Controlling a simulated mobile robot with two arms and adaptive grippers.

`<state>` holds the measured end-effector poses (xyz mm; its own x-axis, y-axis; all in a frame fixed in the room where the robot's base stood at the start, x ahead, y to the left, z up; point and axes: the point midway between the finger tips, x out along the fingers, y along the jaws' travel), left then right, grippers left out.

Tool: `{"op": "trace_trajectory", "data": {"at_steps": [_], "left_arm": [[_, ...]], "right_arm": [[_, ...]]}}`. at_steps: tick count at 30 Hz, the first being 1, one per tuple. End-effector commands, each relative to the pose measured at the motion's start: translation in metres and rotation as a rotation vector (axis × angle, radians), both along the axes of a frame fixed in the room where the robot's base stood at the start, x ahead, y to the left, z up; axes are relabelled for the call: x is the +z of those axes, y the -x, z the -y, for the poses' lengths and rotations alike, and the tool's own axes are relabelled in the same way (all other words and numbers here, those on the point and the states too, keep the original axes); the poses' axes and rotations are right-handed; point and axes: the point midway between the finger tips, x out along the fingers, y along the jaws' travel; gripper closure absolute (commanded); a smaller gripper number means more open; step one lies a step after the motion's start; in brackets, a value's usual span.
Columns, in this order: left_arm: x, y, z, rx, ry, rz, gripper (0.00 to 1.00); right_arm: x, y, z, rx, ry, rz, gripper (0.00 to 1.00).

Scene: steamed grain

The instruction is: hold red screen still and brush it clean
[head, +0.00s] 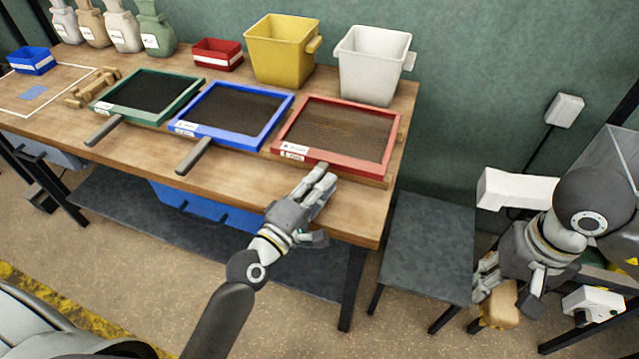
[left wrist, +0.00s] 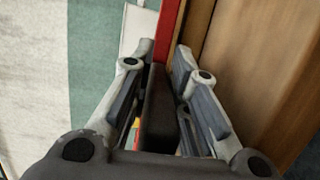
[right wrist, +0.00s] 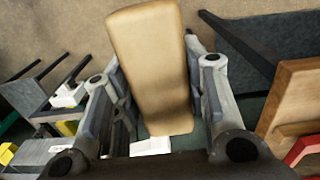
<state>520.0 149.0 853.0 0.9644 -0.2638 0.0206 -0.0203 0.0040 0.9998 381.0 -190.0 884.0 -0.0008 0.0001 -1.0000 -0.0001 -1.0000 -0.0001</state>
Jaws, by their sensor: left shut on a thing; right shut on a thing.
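The red screen (head: 338,132), a red frame around a brownish mesh, lies on the right end of the wooden workbench. My left gripper (head: 319,183) is at its front edge, shut on the screen's dark handle; the handle (left wrist: 158,112) shows between the fingers in the left wrist view, and part of the red frame (left wrist: 168,30) beyond it. My right gripper (head: 497,290) is off to the right, away from the bench, shut on a tan wooden brush (head: 501,308). The brush (right wrist: 152,70) fills the space between its fingers in the right wrist view. No bristles are visible.
A blue screen (head: 236,112) and a green screen (head: 150,92) lie left of the red one. Yellow (head: 278,50) and white (head: 372,65) bins stand behind. A low dark table (head: 425,245) stands between the workbench (head: 350,225) and my right gripper.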

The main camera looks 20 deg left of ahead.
Motion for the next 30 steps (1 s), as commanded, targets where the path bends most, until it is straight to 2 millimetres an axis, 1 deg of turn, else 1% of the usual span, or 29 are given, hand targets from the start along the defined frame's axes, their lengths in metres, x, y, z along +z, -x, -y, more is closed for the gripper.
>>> {"op": "trace_trajectory", "data": {"at_steps": [8, 30], "left_arm": [[-0.0057, 0.0005, -0.0001, 0.001, 0.0, 0.003, 1.0], [-0.0083, 0.0004, -0.0002, 0.001, 0.0, 0.004, 1.0]], "right_arm": [[-0.004, -0.0001, 0.0, 0.0, 0.0, 0.0, 0.79], [-0.0037, -0.0001, 0.0, 0.0, 0.0, 0.0, 0.79]]}}
